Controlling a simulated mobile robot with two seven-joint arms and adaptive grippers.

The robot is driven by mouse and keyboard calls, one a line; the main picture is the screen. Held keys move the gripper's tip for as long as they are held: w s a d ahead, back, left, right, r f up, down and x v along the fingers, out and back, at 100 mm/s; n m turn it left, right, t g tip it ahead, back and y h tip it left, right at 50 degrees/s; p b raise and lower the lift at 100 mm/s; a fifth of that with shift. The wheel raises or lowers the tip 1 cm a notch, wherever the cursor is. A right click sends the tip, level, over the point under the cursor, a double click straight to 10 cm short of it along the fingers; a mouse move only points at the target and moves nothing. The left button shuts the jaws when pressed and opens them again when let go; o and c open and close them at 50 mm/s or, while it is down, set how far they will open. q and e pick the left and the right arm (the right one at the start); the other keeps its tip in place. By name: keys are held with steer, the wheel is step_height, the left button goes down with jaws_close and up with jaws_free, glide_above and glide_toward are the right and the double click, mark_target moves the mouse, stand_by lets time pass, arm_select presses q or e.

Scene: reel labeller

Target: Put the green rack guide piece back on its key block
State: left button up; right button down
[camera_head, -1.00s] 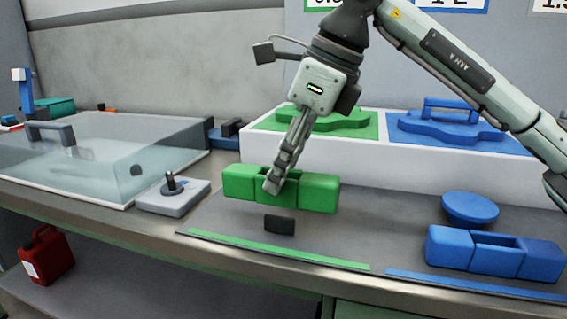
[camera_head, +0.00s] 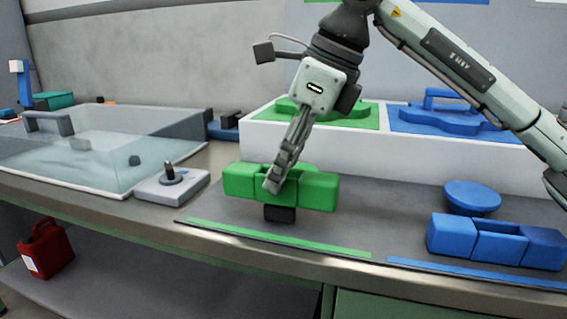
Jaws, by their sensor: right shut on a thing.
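The green rack guide piece (camera_head: 318,191) is a long block with a recess in its middle. My right gripper (camera_head: 272,186) comes down from above and is shut on its middle. The dark key block (camera_head: 280,214) shows directly below the middle of the green piece, which hides its upper part. I cannot tell whether the two touch or a small gap remains. The green piece looks about level. My left gripper is not in view.
A blue guide piece (camera_head: 448,236) and a blue disc (camera_head: 472,196) are at the right. A white bin unit (camera_head: 400,150) with green and blue insets stands behind. A grey block with a knob (camera_head: 171,185) and a clear-walled tank (camera_head: 100,165) are at the left.

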mark_target(284, 187)
steer(key=shift+f+b, duration=1.2)
steer(key=shift+f, duration=0.45)
steer(key=c, duration=1)
jaws_free()
steer(key=v, duration=1.2)
